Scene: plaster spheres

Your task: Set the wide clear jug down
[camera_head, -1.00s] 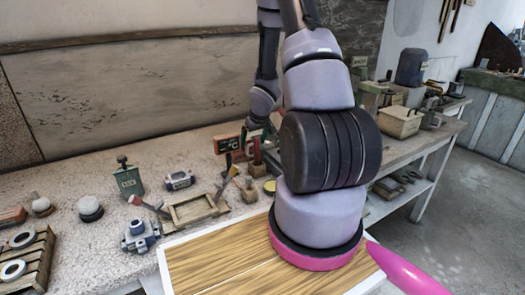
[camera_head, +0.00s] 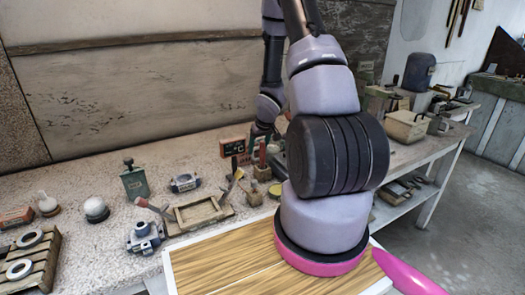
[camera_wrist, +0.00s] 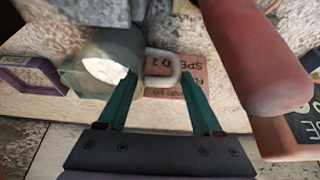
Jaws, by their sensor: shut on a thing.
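My gripper (camera_wrist: 158,78) shows two green fingers in the wrist view, shut on the wide clear jug (camera_wrist: 102,58). The jug looks grey and see-through, with a bright patch low on it. Its pale looped handle (camera_wrist: 172,62) lies between the fingertips. In the head view my gripper (camera_head: 261,131) is over the back of the stone-topped bench (camera_head: 125,233), partly behind my arm. I cannot make out the jug there, nor tell whether its base touches the bench.
A red-brown cylinder (camera_wrist: 255,60) stands close right of my gripper, and a purple frame (camera_wrist: 30,74) lies at left in the wrist view. In the head view, a red box (camera_head: 232,146), small wooden block (camera_head: 254,196), wooden tray (camera_head: 198,213) and green canister (camera_head: 134,182) are nearby.

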